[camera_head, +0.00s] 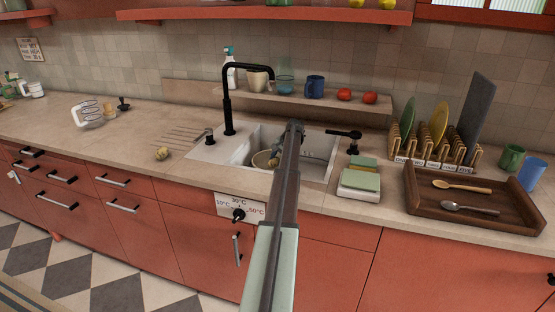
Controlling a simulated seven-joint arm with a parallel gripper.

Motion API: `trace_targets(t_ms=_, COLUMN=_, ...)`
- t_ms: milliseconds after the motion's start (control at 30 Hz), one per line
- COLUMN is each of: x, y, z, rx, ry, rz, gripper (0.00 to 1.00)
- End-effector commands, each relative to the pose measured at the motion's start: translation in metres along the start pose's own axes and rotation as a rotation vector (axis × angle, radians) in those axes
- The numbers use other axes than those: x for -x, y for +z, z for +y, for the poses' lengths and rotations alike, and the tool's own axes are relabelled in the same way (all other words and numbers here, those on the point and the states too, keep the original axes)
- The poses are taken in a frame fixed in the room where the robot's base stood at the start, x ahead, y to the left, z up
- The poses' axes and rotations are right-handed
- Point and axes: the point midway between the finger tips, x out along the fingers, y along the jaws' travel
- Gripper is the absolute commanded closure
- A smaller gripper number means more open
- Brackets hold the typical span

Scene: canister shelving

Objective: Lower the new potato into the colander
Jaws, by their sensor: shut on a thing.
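The colander (262,160) is a pale tan bowl in the sink, partly covered by my arm. My gripper (275,155) is small and dark at the colander, mostly hidden behind my arm. It is shut on the new potato, a small yellowish patch (273,162) low by the colander's right side. Whether the potato touches the colander cannot be told from here.
The white sink (239,154) has a black tap (228,110) at its back left. A small yellowish round thing (161,153) lies on the counter to the left. Sponges (361,180), a dish rack (432,160) and a wooden tray (420,208) stand right.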

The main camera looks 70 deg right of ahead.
Motion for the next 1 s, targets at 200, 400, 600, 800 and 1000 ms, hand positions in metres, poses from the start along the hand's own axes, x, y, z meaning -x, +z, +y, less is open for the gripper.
trace_targets(t_ms=200, x=-0.002, y=0.0, z=0.001, rx=0.0, ry=0.0, rz=0.0, gripper=0.91)
trace_targets(t_ms=400, x=-0.005, y=0.0, z=0.002, rx=0.0, ry=0.0, rz=0.0, gripper=0.91)
trace_targets(t_ms=600, x=-0.007, y=0.0, z=0.003, rx=0.0, ry=0.0, rz=0.0, gripper=0.91)
trace_targets(t_ms=800, x=-0.009, y=0.0, z=0.004, rx=0.0, ry=0.0, rz=0.0, gripper=0.91)
trace_targets(t_ms=1000, x=-0.011, y=0.0, z=0.005, rx=0.0, ry=0.0, rz=0.0, gripper=0.91)
